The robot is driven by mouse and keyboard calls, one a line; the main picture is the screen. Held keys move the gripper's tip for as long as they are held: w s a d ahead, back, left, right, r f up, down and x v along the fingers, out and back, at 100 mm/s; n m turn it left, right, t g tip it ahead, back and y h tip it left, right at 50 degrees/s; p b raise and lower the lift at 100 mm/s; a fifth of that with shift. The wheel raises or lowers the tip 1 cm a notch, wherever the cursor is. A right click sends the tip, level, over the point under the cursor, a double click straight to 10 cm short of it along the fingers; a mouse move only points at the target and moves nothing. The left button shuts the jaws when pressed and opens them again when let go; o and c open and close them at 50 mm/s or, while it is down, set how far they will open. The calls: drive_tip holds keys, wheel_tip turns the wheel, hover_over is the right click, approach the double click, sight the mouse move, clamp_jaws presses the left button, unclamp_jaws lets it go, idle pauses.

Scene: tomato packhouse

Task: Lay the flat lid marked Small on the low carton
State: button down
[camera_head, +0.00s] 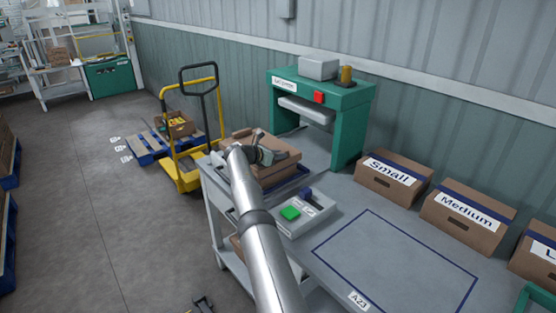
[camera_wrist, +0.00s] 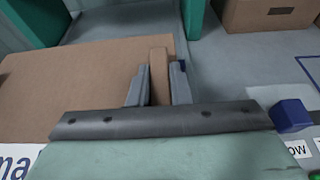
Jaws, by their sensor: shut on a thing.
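My gripper (camera_wrist: 158,85) is shut on a narrow upright brown strip (camera_wrist: 159,75) between its two grey fingers. A broad flat brown cardboard panel (camera_wrist: 75,85) spreads to the left of and below the fingers. A white label (camera_wrist: 15,160) with the letters "ma" shows at the lower left; the rest of the word is cut off. In the head view my gripper (camera_head: 262,155) is over a brown cardboard stack (camera_head: 283,173) at the table's far left end. My arm hides part of the stack. I cannot tell lid from carton there, or whether the panel is lifted.
A green press (camera_head: 350,125) stands behind. Boxes marked Small (camera_head: 392,190) and Medium (camera_head: 468,230) line the wall. The blue-outlined area (camera_head: 395,265) is clear.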

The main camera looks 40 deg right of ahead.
drive_tip(key=shift+f, duration=0.2)
drive_tip(key=c, duration=1.3)
unclamp_jaws()
drive_tip(key=shift+r, duration=0.1)
